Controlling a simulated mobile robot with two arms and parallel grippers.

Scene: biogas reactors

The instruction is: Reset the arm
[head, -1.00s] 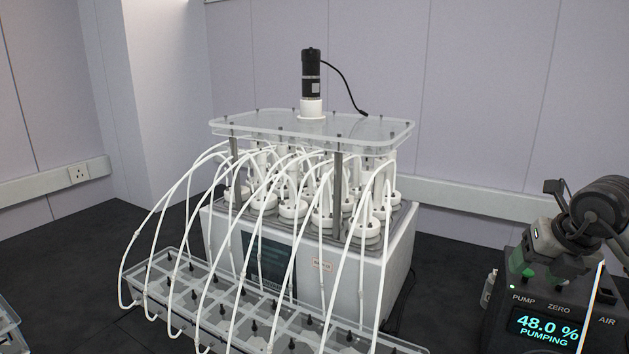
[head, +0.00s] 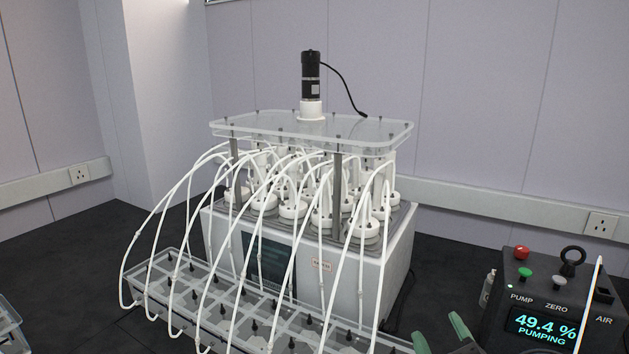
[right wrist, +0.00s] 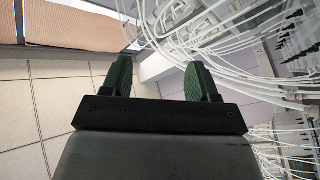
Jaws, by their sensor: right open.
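My right gripper (head: 437,327) shows at the bottom edge of the head view, right of centre, as two green fingertips standing apart. Most of the gripper and its arm lie below the frame. In the right wrist view the same gripper (right wrist: 158,64) is open, with nothing between its green fingers. The pump box (head: 545,310) is to the right of the gripper, and its display reads 49.4 % PUMPING. My left gripper is in neither view.
The reactor unit (head: 385,262), with its black motor (head: 311,75) on top, stands in the middle. White tubes arch from it to the clear tray (head: 146,262) in front. A small bottle (head: 488,288) stands beside the pump box. Dark bench (head: 60,270) is free at left.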

